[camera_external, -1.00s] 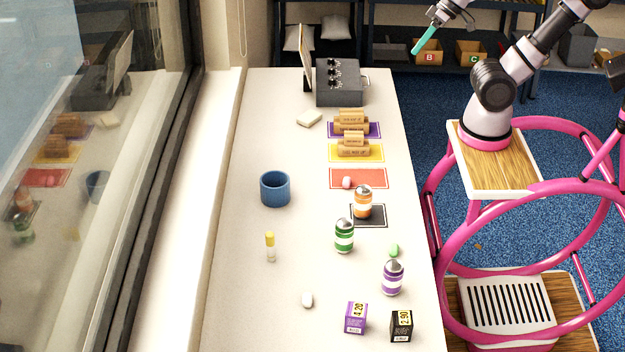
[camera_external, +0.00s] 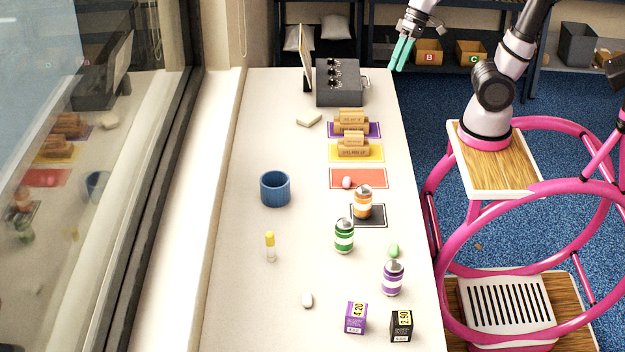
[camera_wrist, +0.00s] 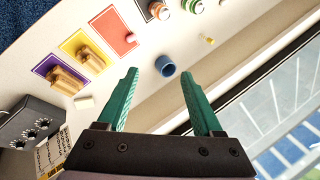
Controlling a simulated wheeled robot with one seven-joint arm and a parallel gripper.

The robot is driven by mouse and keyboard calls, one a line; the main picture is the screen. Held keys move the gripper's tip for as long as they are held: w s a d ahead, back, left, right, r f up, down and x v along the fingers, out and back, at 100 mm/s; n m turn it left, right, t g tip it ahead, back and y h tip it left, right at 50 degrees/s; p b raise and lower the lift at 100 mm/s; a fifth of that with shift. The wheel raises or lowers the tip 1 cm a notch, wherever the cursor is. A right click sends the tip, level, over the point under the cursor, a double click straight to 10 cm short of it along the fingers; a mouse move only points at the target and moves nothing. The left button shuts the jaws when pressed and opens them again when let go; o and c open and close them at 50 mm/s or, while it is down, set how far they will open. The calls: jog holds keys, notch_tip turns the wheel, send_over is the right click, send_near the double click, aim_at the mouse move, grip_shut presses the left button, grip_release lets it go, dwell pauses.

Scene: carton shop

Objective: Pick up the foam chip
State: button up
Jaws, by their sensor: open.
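Several small rounded pieces that look like foam chips lie on the white counter. A white one (camera_external: 307,300) lies near the front, a green one (camera_external: 394,250) lies behind the purple-striped can, and a pink one (camera_external: 347,183) lies on the red mat. The pink piece also shows in the wrist view (camera_wrist: 130,38). I cannot tell which one the task means. My gripper (camera_external: 397,67) has green fingers and is above and beyond the counter's far right corner, away from all the pieces. In the wrist view my gripper (camera_wrist: 158,73) is open and empty.
A blue cup (camera_external: 275,189), a glue stick (camera_external: 270,246), striped cans (camera_external: 344,236) and small boxes (camera_external: 401,325) stand on the counter. Wooden blocks (camera_external: 353,146) sit on mats. A grey knobbed box (camera_external: 340,83) stands at the back. A window runs along the left.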

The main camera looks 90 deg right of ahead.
jog(key=w+d+f+m+g+y, duration=0.1)
jog(key=w+f+m+g+y, duration=0.15)
jog(key=w+f, duration=0.4)
jog(key=m, duration=0.5)
send_over(347, 179)
jog(key=s+d, duration=0.3)
jog(key=d, duration=0.1)
notch_tip(347, 179, down, 9)
jog(key=w+d+f+m+y, duration=0.1)
jog(key=d+f+m, duration=0.15)
jog(key=f, duration=0.55)
jog(key=w+d+f+m+y, duration=0.1)
jog(key=d+f+m+y, duration=0.15)
jog(key=f, duration=0.65)
jog(key=shift+m+h, duration=0.3)
jog(key=shift+m, duration=0.05)
jog(key=x, duration=1.1)
jog(key=shift+s+a, duration=0.25)
jog(key=shift+s, duration=0.1)
grip_shut()
